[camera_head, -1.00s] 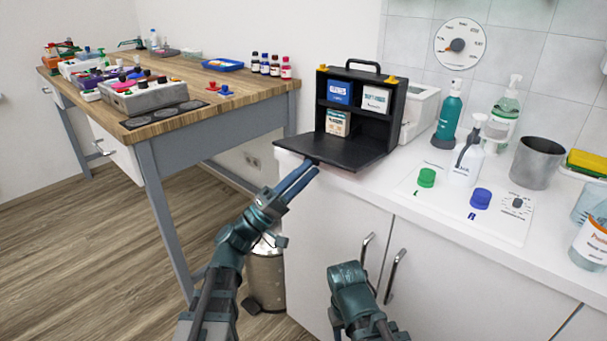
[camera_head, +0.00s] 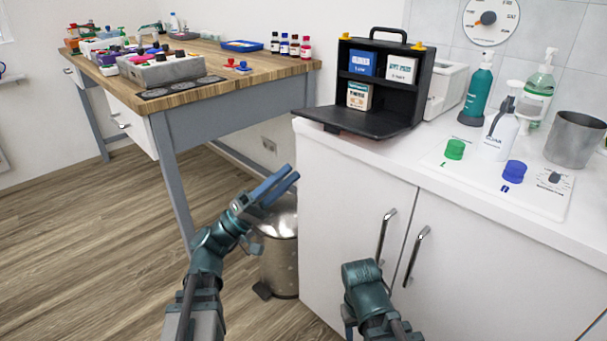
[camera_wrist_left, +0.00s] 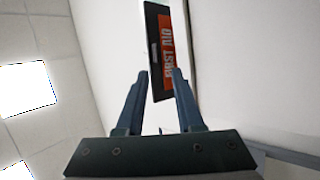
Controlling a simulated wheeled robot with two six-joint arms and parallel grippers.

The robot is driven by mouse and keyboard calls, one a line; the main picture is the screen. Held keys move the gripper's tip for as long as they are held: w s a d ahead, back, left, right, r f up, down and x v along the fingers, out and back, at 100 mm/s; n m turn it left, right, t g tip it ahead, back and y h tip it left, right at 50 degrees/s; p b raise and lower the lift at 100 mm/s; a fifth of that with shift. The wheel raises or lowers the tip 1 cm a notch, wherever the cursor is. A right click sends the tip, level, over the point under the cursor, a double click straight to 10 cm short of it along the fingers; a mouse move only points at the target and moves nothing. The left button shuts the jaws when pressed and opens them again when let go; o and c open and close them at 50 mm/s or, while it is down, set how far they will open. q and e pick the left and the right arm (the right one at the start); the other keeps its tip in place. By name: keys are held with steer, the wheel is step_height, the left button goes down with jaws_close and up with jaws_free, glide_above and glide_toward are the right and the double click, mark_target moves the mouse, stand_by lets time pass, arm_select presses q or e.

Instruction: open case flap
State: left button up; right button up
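The black case (camera_head: 426,88) stands on the white counter, its handle on top and a yellow latch at each upper corner. Its flap (camera_head: 378,123) is folded down and lies about level in front of it. Inside, a blue box (camera_head: 362,62) and a white box (camera_head: 401,69) are on the upper shelf, and a cream box (camera_head: 358,97) is below. My left gripper (camera_head: 292,173) is open and empty, below and left of the flap, apart from it. The left wrist view shows the flap's "FIRST AID" face (camera_wrist_left: 166,55) beyond the open fingers (camera_wrist_left: 161,72). My right gripper is out of view.
A wooden workbench (camera_head: 215,78) is at left; a metal bin (camera_head: 280,245) is below my left gripper.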

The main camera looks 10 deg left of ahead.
arm_select(q)
steer(key=shift+b+v, duration=0.5)
steer(key=shift+v, duration=0.95)
steer(key=shift+d, duration=0.1)
steer(key=s+d+f+m+g+y, duration=0.1)
steer(key=d+f+g+y, duration=0.4)
steer(key=f, duration=0.7)
steer(key=s+d+f+m+g+y, duration=0.15)
steer(key=d+f+g+y, duration=0.4)
steer(key=f, duration=0.55)
steer(key=s+a+f+g+y, duration=0.2)
steer(key=s+a+f+y, duration=0.1)
steer(key=a+f+y, duration=0.85)
steer(key=s+d+r+m+g+p, duration=0.1)
steer(key=s+d+r+m+p, duration=0.15)
steer(key=d+p, duration=0.2)
steer(key=s+d+r+m+p, duration=0.2)
steer(key=s+d+r+p, duration=0.15)
steer(key=d, duration=0.25)
step_height(320, 180, up, 39)
steer(key=p, duration=3.6)
steer(key=shift+f+y+p, duration=0.2)
steer(key=shift+y+p, duration=0.1)
steer(key=shift+p, duration=0.1)
